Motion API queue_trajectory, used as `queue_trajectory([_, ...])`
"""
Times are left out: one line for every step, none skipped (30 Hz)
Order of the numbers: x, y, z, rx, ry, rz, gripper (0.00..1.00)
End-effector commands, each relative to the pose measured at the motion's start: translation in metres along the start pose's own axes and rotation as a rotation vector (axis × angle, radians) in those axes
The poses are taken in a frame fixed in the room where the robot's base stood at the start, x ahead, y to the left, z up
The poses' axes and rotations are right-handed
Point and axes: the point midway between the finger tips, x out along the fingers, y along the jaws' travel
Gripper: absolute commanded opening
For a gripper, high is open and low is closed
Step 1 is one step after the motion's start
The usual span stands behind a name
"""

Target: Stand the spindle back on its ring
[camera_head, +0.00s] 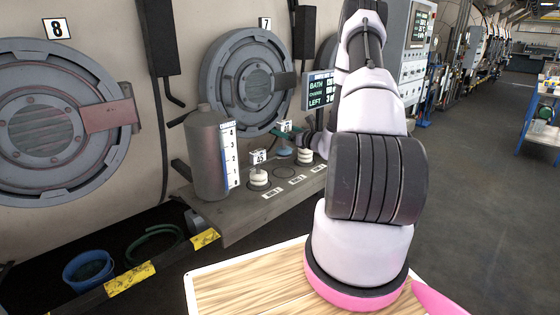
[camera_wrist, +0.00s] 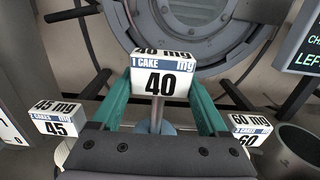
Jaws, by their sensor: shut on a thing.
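My gripper (camera_wrist: 160,100) has its two teal fingers on either side of the spindle with the 40 mg card (camera_wrist: 157,84) and is shut on it. In the wrist view the spindle's thin stem runs down from the card to a blue disc (camera_wrist: 165,128), partly hidden by my gripper. In the head view the blue disc (camera_head: 285,151) shows at the back of the shelf; whether it touches the shelf I cannot tell. A dark ring outline (camera_head: 284,172) on the shelf is bare. The spindle's tilt is hard to judge.
A spindle with a 45 card (camera_head: 258,158) and pale cakes stands left; another with pale cakes (camera_head: 305,156) stands right, near my gripper. A grey jug (camera_head: 207,155) stands at the shelf's left end. A round machine door (camera_head: 245,82) is behind. Plates (camera_head: 272,193) line the shelf's front.

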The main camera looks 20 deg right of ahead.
Motion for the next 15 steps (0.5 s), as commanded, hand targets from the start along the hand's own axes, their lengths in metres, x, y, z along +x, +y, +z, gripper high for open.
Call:
queue_trajectory([0.000,0.000,-0.012,0.005,0.002,-0.001,0.00])
queue_trajectory([0.000,0.000,-0.017,0.004,0.001,-0.001,0.00])
queue_trajectory([0.000,0.000,-0.024,0.004,0.001,-0.001,0.00])
queue_trajectory([0.000,0.000,-0.028,0.003,0.001,-0.001,0.00])
queue_trajectory([0.000,0.000,-0.031,0.002,0.001,-0.001,0.00])
queue_trajectory([0.000,0.000,-0.035,0.002,0.001,-0.001,0.00])
queue_trajectory([0.000,0.000,-0.036,0.001,0.000,-0.001,0.00])
queue_trajectory([0.000,0.000,-0.038,0.001,0.000,-0.001,0.00])
queue_trajectory([0.000,0.000,-0.040,0.001,0.000,-0.001,0.00])
queue_trajectory([0.000,0.000,-0.043,0.002,0.000,-0.001,0.00])
queue_trajectory([0.000,0.000,-0.046,0.002,0.000,-0.001,0.00])
queue_trajectory([0.000,0.000,-0.051,0.003,0.000,-0.001,0.00])
queue_trajectory([0.000,0.000,-0.056,0.003,0.000,-0.001,0.00])
queue_trajectory([0.000,0.000,-0.061,0.003,0.000,-0.001,0.00])
queue_trajectory([0.000,0.000,-0.067,0.004,0.000,-0.001,0.00])
